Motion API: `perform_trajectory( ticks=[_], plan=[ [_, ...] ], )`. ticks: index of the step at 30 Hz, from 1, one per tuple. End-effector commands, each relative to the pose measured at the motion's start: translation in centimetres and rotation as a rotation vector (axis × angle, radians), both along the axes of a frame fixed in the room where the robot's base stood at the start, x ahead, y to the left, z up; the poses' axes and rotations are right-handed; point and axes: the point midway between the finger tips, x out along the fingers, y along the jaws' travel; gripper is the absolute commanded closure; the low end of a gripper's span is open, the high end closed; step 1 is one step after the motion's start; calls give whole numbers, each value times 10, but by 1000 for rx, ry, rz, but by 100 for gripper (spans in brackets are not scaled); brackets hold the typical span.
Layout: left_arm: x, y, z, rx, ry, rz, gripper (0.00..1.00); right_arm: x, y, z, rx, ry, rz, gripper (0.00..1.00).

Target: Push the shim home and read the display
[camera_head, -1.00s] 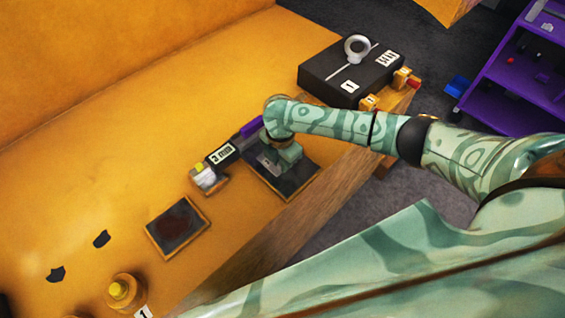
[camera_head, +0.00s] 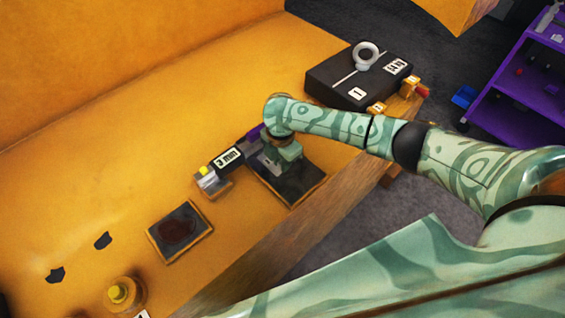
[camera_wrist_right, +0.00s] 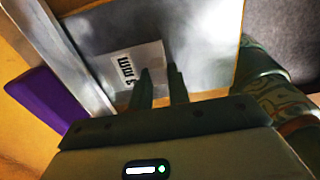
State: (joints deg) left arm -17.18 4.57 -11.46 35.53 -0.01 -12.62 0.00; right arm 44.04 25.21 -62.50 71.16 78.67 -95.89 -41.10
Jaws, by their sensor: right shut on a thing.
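My right gripper (camera_head: 272,160) reaches down over the dark, wood-edged plate (camera_head: 293,190). In the right wrist view its two fingers (camera_wrist_right: 161,76) are close together, shut on what seems to be the shim. A pale piece with a "3 mm" label (camera_wrist_right: 142,62) lies at the fingertips; the exact grip is hidden by the fingers. In the head view a dark block or display (camera_head: 228,158) shows "3 mm" and stands beside the plate, left of the gripper. I cannot tell from here whether the shim is fully seated. My left gripper is out of view.
A black casting (camera_head: 345,82) with a ring on top stands at the back right. A purple bar (camera_wrist_right: 42,100) lies beside the plate. A purple shelf (camera_head: 515,80) stands beyond the bench edge.

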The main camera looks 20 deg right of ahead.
Motion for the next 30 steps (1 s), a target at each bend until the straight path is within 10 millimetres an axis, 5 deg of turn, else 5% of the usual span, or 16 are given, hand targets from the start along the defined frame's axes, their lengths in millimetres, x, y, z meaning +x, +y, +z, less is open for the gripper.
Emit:
perform_trajectory(
  ticks=[30],
  plan=[
    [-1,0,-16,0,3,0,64,26,5,0,1,-1,0,100]
  ],
)
